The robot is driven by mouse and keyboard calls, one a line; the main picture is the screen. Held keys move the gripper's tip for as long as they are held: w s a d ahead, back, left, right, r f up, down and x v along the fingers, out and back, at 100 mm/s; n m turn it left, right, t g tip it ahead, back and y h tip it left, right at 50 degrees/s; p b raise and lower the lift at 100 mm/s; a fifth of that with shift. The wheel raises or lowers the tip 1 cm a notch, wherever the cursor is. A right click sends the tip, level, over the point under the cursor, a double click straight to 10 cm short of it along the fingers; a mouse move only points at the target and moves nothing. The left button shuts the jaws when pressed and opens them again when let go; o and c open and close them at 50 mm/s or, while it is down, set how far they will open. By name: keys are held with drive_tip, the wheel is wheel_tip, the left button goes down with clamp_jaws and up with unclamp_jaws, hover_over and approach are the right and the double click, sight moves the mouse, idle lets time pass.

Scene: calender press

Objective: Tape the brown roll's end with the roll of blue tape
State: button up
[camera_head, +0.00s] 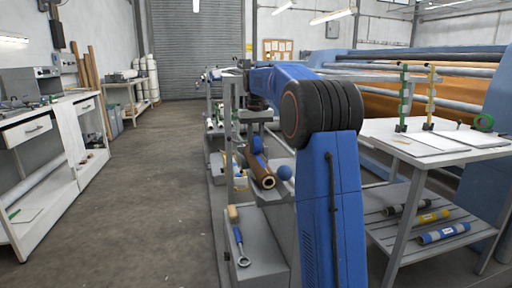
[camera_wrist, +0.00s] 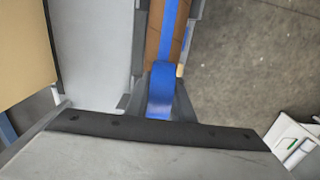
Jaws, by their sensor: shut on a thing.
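The brown roll (camera_head: 261,170) lies on a grey cart in the middle of the head view, its near end facing me. In the wrist view the brown roll (camera_wrist: 153,32) runs up from the picture's middle. A blue tape strip (camera_wrist: 170,28) lies along it. My gripper (camera_wrist: 160,93) is shut on the roll of blue tape (camera_wrist: 161,88), at the strip's lower end. The roll of blue tape (camera_head: 257,145) also shows above the brown roll in the head view. Whether it touches the brown roll is hard to tell.
A blue ball (camera_head: 285,172) sits just right of the brown roll. A white-topped table (camera_head: 440,148) stands to the right. The floor at left is clear.

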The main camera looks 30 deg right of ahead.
drive_tip(key=shift+w+d, duration=0.1)
drive_tip(key=shift+w, duration=0.2)
drive_tip(key=shift+r, duration=3.05)
